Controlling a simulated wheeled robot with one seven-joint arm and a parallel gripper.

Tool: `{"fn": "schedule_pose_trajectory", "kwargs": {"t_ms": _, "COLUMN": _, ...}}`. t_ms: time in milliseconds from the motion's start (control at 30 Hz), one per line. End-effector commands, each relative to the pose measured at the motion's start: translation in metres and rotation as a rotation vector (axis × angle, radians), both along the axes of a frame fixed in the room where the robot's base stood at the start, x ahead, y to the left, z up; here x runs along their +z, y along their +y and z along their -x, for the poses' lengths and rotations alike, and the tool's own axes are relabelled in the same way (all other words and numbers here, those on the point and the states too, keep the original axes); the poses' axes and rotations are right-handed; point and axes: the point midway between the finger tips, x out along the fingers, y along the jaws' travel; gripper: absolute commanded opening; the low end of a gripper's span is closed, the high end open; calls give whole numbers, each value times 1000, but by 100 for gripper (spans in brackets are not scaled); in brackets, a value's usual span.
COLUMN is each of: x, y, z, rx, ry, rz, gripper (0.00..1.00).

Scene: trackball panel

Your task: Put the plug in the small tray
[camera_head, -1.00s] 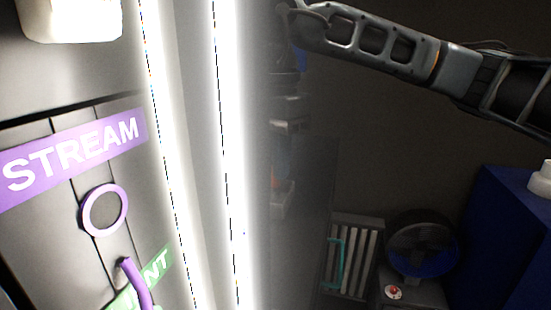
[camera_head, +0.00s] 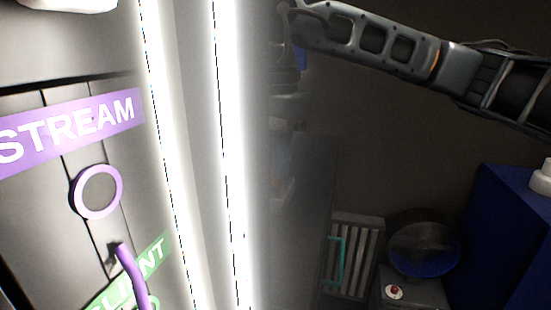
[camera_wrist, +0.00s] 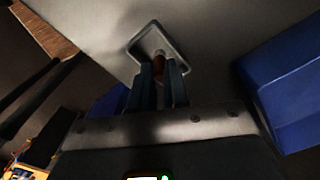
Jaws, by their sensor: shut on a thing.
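The small tray (camera_wrist: 177,47), a grey square with a raised pale rim, lies on a pale surface right around the plug's end in this view. I cannot tell whether the plug touches the tray floor. In the head view the arm enters from the upper right, and its end is dim and mostly lost behind bright glare.
A blue block (camera_wrist: 282,82) stands right of the tray. In the head view a panel with a purple STREAM label (camera_head: 70,130), a purple ring (camera_head: 76,196) and a purple cable (camera_head: 133,275) is at left. A slatted rack (camera_head: 366,255) and fan (camera_head: 424,245) stand lower right.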

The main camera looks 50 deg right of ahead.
Motion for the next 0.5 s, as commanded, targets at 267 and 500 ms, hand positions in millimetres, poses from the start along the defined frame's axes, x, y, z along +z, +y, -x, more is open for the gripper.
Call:
{"fn": "schedule_pose_trajectory", "kwargs": {"t_ms": 267, "x": -3, "y": 0, "z": 0, "rx": 0, "ry": 0, "rz": 0, "gripper": 0}}
{"fn": "schedule_pose_trajectory", "kwargs": {"t_ms": 500, "x": -5, "y": 0, "z": 0, "rx": 0, "ry": 0, "rz": 0, "gripper": 0}}
